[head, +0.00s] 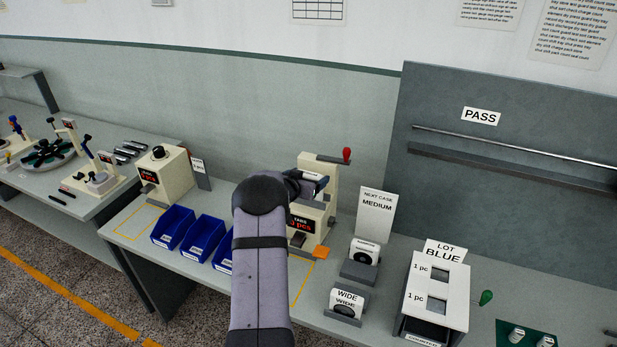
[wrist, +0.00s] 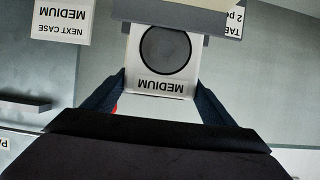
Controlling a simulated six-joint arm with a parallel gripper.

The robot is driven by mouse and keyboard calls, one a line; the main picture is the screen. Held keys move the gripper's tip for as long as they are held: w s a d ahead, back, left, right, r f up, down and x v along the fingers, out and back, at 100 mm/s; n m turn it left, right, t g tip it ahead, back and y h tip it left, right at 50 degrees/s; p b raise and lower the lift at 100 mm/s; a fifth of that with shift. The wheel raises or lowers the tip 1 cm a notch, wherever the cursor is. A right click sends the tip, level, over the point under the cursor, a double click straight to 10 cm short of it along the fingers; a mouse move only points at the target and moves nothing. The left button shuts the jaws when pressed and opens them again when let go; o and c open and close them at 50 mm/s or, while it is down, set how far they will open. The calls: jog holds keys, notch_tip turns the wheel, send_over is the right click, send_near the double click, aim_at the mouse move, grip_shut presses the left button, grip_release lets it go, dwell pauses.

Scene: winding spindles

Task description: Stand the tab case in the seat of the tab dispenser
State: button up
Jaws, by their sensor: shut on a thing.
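My gripper (wrist: 160,92) is shut on the tab case (wrist: 162,82), a white case marked MEDIUM with a dark round window. In the wrist view the case sits between both fingers, upside down in the picture. Its far end meets or passes behind a grey and beige part of the tab dispenser (wrist: 178,17); I cannot tell if they touch. In the head view the cream tab dispenser (head: 320,190) has a red knob at its top and a lit display. My gripper (head: 312,187) is at its upper part.
Right of the dispenser, a case stands in a grey holder (head: 358,272) before a NEXT CASE MEDIUM sign (head: 377,210). A case marked WIDE (head: 347,303) is in front. Blue bins (head: 173,226) lie left. A white LOT BLUE box (head: 450,306) stands at right.

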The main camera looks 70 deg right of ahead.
jog(key=shift+f+b, duration=0.3)
jog(key=shift+f, duration=0.2)
jog(key=o, duration=1.3)
jog(key=shift+c, duration=0.2)
jog(key=shift+a, duration=0.1)
jog(key=b+v, duration=0.3)
jog(key=v, duration=0.4)
jog(key=shift+a, duration=0.1)
